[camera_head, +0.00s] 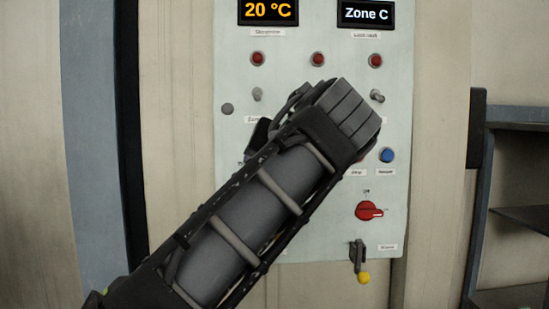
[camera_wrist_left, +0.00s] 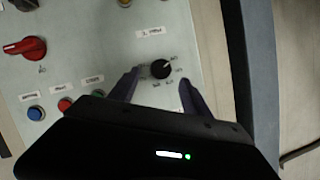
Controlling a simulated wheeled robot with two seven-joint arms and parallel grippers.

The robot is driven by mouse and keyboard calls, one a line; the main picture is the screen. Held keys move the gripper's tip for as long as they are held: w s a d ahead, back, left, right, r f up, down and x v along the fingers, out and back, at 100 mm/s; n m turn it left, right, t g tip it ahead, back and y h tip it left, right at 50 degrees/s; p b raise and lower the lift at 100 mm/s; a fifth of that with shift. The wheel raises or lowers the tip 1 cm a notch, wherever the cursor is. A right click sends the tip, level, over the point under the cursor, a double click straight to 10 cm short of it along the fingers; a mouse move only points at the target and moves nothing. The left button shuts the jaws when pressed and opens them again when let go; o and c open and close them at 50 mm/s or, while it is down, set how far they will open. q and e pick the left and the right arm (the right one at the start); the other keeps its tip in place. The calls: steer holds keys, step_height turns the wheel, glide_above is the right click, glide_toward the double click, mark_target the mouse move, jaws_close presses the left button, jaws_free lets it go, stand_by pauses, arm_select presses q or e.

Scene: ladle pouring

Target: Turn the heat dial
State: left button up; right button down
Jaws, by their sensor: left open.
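A black dial (camera_wrist_left: 160,69) with small marks around it sits on the pale control panel (camera_wrist_left: 90,45) in the wrist view. My left gripper (camera_wrist_left: 159,77) is open, with one finger on each side of the dial. I cannot tell whether the fingers touch it. In the head view my left arm crosses in front of the panel (camera_head: 232,80) and hides the dial and most of the gripper. A display (camera_head: 268,11) at the panel's top reads 20 °C. My right gripper is not in view.
A red rotary switch (camera_head: 369,211), a blue button (camera_head: 388,155) and a lever with a yellow knob (camera_head: 363,277) sit low on the panel's right side. Red lamps and toggle switches line its upper part. A "Zone C" display (camera_head: 366,14) is above. Dark shelving (camera_head: 520,120) stands at right.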

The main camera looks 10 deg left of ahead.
arm_select(q)
steer(key=p+v, duration=0.1)
steer(key=v, duration=0.2)
steer(key=shift+s, duration=0.2)
stand_by(0.3)
